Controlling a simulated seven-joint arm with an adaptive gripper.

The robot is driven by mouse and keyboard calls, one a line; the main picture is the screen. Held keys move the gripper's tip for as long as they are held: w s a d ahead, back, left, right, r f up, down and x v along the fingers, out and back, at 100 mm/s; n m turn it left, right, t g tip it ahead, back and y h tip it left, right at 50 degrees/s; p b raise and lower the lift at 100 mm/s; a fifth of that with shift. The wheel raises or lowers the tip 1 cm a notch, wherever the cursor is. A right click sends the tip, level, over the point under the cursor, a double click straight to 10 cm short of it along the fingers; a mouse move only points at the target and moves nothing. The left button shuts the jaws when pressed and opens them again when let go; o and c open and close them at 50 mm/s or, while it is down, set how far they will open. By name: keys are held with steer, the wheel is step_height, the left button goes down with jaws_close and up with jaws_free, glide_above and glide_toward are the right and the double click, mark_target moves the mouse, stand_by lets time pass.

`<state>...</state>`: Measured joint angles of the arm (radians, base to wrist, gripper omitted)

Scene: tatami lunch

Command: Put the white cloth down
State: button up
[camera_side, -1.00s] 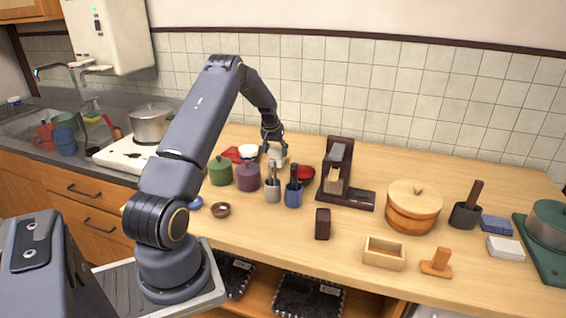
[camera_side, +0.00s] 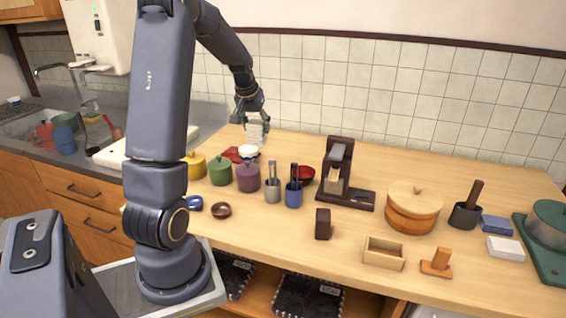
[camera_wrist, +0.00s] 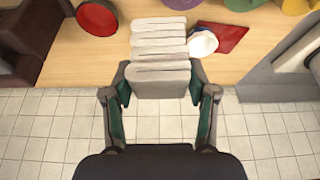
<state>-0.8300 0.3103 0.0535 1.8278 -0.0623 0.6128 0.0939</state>
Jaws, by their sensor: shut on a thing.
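My gripper (camera_side: 253,108) is shut on the white cloth (camera_side: 256,129), a pale, folded, ridged bundle. It hangs below the fingers, above the back left of the wooden table. In the wrist view the white cloth (camera_wrist: 160,50) sits between the two fingers of my gripper (camera_wrist: 160,82), its layers showing as several folds. The table surface shows around and beyond it. A white bowl (camera_side: 247,150) and a flat red thing (camera_side: 231,155) lie below and near the cloth in the side view.
Green (camera_side: 220,172), yellow and purple pots stand in front of the cloth. Two utensil cups (camera_side: 272,190), a red dish (camera_side: 302,175) and a dark wooden stand (camera_side: 340,170) are to the right. The tiled wall runs behind. Bare table lies at the back, between the cloth and the stand.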

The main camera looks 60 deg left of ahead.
steer(key=s+d+m+h, duration=0.2)
steer(key=d+m+h, duration=0.1)
steer(key=d+m, duration=0.65)
steer(key=s+d+m+h, duration=0.2)
steer(key=d+m+h, duration=0.1)
steer(key=d+m, duration=0.65)
steer(key=shift+n, duration=0.3)
steer(key=f, duration=1.7)
steer(key=shift+w+f, duration=0.2)
steer(key=shift+w, duration=0.05)
steer(key=shift+f, duration=0.2)
steer(key=o, duration=1.1)
steer(key=shift+o, duration=0.2)
steer(key=shift+r, duration=0.15)
